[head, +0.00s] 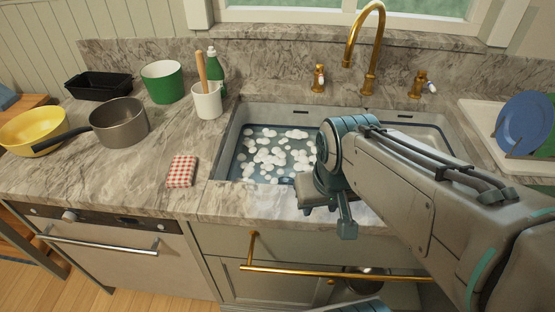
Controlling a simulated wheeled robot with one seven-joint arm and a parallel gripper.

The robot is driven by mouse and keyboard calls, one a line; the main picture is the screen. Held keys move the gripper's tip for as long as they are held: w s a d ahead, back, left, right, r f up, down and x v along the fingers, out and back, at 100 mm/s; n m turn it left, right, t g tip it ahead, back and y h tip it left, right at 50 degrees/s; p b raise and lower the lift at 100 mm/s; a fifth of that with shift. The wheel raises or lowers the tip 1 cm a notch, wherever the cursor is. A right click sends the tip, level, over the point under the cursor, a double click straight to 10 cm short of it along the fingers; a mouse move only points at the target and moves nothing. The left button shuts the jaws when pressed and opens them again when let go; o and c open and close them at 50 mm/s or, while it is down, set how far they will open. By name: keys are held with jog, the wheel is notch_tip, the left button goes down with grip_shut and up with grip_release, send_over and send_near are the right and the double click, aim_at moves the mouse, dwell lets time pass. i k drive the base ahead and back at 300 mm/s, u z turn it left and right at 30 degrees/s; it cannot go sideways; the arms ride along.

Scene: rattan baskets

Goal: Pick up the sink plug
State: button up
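I cannot make out a sink plug in the head view. The sink (229,141) is set in the marble counter and its left basin holds bluish water with white foam clumps. My arm reaches in from the right and covers much of the sink's middle and right. My gripper (336,214) is over the sink's front edge, pointing down. I see it mostly from behind, so its opening and anything between its fingers cannot be told.
A red checked cloth (181,171) lies left of the sink. A white crock (207,101), green bottle (216,74), green pot (162,82), grey saucepan (120,124) and yellow pan (33,130) stand left. A brass faucet (372,50) rises behind; a blue plate (523,122) stands right.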

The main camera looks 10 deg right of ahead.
aim_at(286, 182)
jog(key=k, duration=1.25)
jog(key=u, duration=0.75)
jog(key=i, duration=1.25)
jog(key=z, duration=0.8)
jog(key=i, duration=0.4)
jog(key=z, duration=0.45)
